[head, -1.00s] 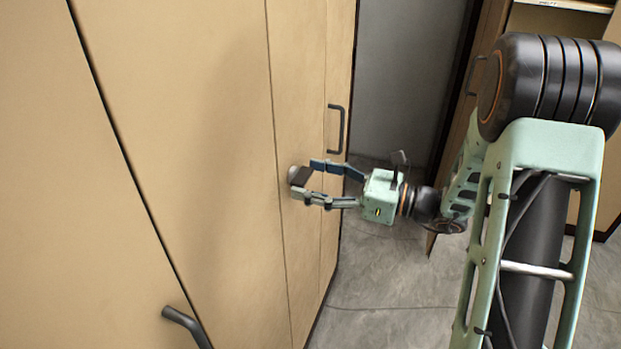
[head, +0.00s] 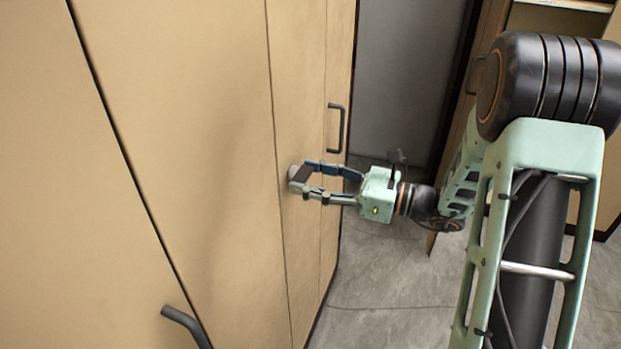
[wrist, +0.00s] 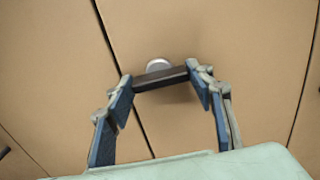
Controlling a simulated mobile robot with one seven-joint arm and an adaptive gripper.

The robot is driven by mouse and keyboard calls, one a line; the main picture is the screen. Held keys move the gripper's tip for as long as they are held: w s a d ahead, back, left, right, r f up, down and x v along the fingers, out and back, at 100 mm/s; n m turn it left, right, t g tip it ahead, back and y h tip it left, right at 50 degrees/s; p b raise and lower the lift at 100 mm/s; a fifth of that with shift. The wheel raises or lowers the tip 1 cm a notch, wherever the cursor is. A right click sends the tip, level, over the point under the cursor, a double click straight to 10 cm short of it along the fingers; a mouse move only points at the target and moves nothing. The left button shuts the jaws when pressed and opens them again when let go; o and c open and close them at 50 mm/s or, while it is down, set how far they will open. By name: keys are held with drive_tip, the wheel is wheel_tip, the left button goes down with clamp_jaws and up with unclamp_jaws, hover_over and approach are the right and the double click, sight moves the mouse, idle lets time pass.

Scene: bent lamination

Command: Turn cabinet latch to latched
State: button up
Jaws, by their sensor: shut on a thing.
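The cabinet latch is a dark bar on a round light-grey base, fixed to the tan cabinet front. In the wrist view the bar (wrist: 160,78) spans between my fingertips, slightly tilted, with the round base (wrist: 158,64) showing just above it. In the head view the latch (head: 297,174) sits near a door seam, left of my gripper. My gripper (head: 308,180) reaches in from the right, its two blue-padded fingers shut on the latch bar's ends. It also shows in the wrist view (wrist: 164,82). The fingers partly hide the bar's ends.
A dark vertical handle (head: 336,129) is on the cabinet just above and right of the latch. Another dark handle (head: 186,326) sticks out at the lower left. Grey floor (head: 385,275) is open below my gripper. Another cabinet stands at the right, behind my arm.

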drive_tip(key=shift+f, duration=0.1)
drive_tip(key=n+b, duration=1.7)
drive_tip(key=b, duration=0.4)
drive_tip(key=shift+n, duration=0.4)
drive_tip(key=o, duration=1.2)
drive_tip(key=shift+c, duration=0.2)
drive_tip(key=v, duration=1.2)
